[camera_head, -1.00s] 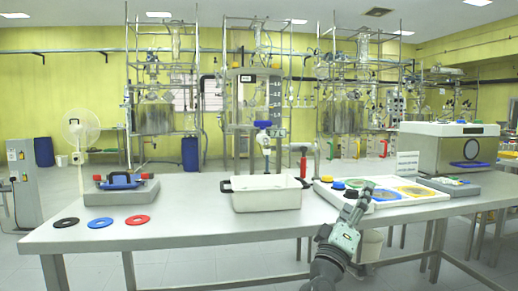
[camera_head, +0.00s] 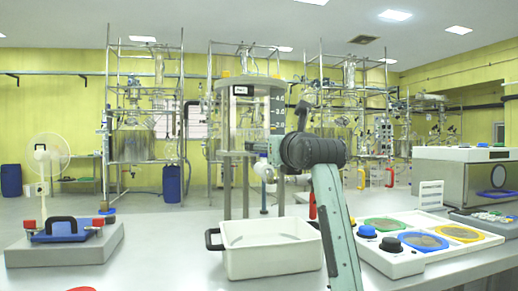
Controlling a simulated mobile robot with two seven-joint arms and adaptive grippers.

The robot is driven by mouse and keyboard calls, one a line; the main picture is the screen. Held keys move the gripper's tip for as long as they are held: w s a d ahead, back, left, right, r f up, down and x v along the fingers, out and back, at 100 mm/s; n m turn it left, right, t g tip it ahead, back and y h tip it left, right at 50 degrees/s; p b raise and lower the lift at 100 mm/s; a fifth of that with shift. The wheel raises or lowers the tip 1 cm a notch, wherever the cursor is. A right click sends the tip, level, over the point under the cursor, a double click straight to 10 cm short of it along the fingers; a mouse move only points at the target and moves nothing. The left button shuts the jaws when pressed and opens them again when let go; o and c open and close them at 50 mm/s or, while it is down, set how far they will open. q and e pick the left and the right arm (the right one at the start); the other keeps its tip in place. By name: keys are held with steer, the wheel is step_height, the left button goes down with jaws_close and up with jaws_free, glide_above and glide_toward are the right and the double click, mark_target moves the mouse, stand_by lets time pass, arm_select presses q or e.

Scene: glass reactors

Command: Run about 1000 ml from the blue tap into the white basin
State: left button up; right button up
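The white basin (camera_head: 268,262) with black handles stands on the table below the tap, its inside partly visible and looking empty. The white tap (camera_head: 265,172) hangs under a clear glass vessel (camera_head: 253,115) with a marked scale. A bit of its blue handle (camera_head: 263,156) shows. My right arm rises from the bottom, right of the basin, and bends left at a black joint. Its gripper end (camera_head: 266,146) is at the tap's handle; the fingers are too small and covered to tell open from shut, or whether they touch. My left gripper is out of view.
A grey block with a blue and red clamp (camera_head: 65,230) lies at left. A white panel (camera_head: 440,238) with knobs and coloured rings is right of my arm, before a boxy machine (camera_head: 462,175). A red-handled part (camera_head: 312,205) stands behind the basin.

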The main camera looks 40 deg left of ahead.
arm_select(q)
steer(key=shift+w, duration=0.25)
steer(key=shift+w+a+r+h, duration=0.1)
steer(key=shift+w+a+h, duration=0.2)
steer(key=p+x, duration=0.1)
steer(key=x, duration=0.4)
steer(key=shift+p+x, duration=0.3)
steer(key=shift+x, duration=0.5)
arm_select(e)
steer(key=shift+w+a+f, duration=0.1)
steer(key=shift+w+f, duration=0.2)
steer(key=shift+f, duration=0.6)
steer(key=shift+w+a+f, duration=0.1)
steer(key=shift+w+f, duration=0.15)
steer(key=shift+f, duration=0.65)
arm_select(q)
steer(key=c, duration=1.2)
